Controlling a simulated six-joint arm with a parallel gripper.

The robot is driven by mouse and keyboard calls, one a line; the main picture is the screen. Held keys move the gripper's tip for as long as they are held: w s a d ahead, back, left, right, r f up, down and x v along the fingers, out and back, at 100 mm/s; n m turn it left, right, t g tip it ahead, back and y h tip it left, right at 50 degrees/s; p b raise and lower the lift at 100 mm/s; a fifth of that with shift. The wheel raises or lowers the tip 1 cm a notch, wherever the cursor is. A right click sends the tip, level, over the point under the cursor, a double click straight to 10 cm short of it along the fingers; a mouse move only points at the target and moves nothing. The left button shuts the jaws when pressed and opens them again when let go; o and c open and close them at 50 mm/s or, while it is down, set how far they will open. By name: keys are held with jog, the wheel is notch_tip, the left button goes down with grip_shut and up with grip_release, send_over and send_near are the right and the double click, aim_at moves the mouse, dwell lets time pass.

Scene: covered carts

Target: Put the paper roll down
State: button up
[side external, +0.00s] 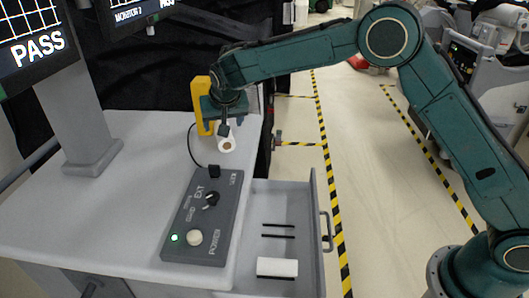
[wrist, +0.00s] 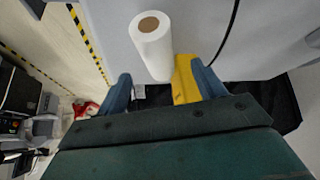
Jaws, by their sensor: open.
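A white paper roll (side external: 227,146) with a brown core is on the grey cart top, near its right edge; its end with the core faces the side camera. It also shows in the wrist view (wrist: 155,48), at the top centre. My gripper (side external: 224,127) is right at the roll in the side view and partly covers it. In the wrist view my gripper (wrist: 160,80) has its fingers apart, with the roll's lower end reaching towards the gap between them. Whether a finger touches the roll cannot be told.
A yellow bracket-like object (side external: 201,103) stands beside the roll, close to my gripper. A control box (side external: 203,215) with knobs and a cable lies in front.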

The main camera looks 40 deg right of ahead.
jog(key=shift+x, duration=2.35)
jog(key=shift+d, duration=0.15)
jog(key=shift+s, duration=0.1)
jog(key=shift+c, duration=0.2)
jog(key=c, duration=1.2)
jog(key=shift+r, duration=0.1)
jog(key=shift+s+r, duration=0.1)
jog(key=shift+s+a+r, duration=0.25)
jog(key=shift+s+r, duration=0.1)
jog(key=shift+r, duration=0.05)
jog(key=s+a+r, duration=0.1)
jog(key=s+r, duration=0.1)
jog(key=s, duration=0.2)
jog(key=s+a+r, duration=0.2)
jog(key=s, duration=0.2)
jog(key=s+a+r, duration=0.2)
jog(key=s+r, duration=0.1)
jog(key=s, duration=0.1)
